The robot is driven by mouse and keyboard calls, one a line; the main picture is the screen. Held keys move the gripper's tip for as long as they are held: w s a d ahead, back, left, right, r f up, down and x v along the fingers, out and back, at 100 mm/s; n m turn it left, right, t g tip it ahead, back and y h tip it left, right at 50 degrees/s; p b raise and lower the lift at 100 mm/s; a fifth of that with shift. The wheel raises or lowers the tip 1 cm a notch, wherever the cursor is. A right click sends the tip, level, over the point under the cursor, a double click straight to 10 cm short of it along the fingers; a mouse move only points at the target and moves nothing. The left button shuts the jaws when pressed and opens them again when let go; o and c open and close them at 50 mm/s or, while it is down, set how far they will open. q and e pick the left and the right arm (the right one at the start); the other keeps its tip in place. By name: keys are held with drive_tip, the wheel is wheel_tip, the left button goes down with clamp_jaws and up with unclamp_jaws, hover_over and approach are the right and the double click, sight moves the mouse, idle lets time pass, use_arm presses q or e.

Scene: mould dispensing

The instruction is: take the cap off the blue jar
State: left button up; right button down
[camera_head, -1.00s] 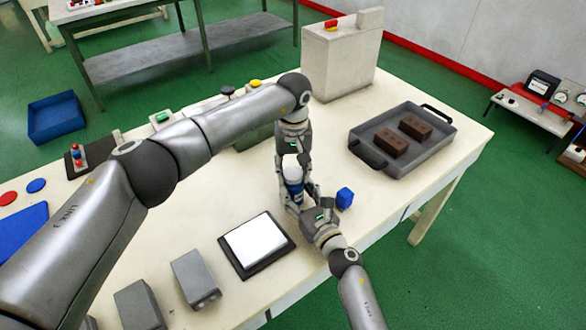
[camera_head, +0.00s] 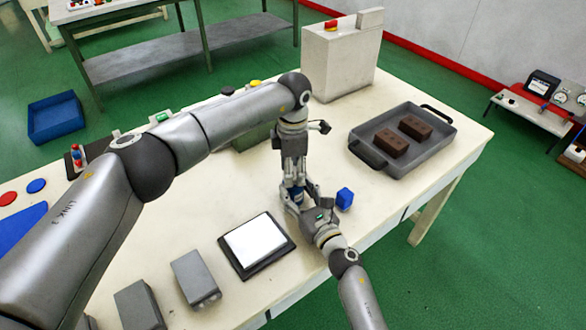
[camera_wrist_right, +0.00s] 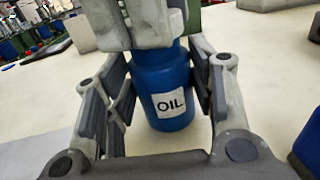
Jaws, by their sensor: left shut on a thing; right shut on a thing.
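The blue jar (camera_wrist_right: 165,75) stands upright with a white label reading OIL in the right wrist view. Only a small blue part of it (camera_head: 297,196) shows in the head view. My right gripper (camera_head: 301,200) is shut on the jar's body from the side, with its fingers on either side in the right wrist view. My left gripper (camera_head: 294,182) points down from above and is shut at the jar's top, where the cap sits. Its fingers (camera_wrist_right: 150,22) hide the cap in the right wrist view, and the cap cannot be seen in the head view either.
A blue block (camera_head: 344,199) lies close to the right of the jar. A white plate on a dark base (camera_head: 258,243) lies to the left in front. A grey tray (camera_head: 440,142) with two brown blocks stands at the right. Grey blocks (camera_head: 193,277) line the front edge.

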use_arm(q)
drive_tip(key=n, duration=0.4)
drive_tip(key=shift+n, duration=0.4)
drive_tip(key=n, duration=1.8)
drive_tip(key=shift+n, duration=0.4)
drive_tip(key=n, duration=0.4)
drive_tip(key=shift+r+n, duration=0.1)
drive_tip(key=shift+n, duration=0.3)
drive_tip(key=n, duration=0.4)
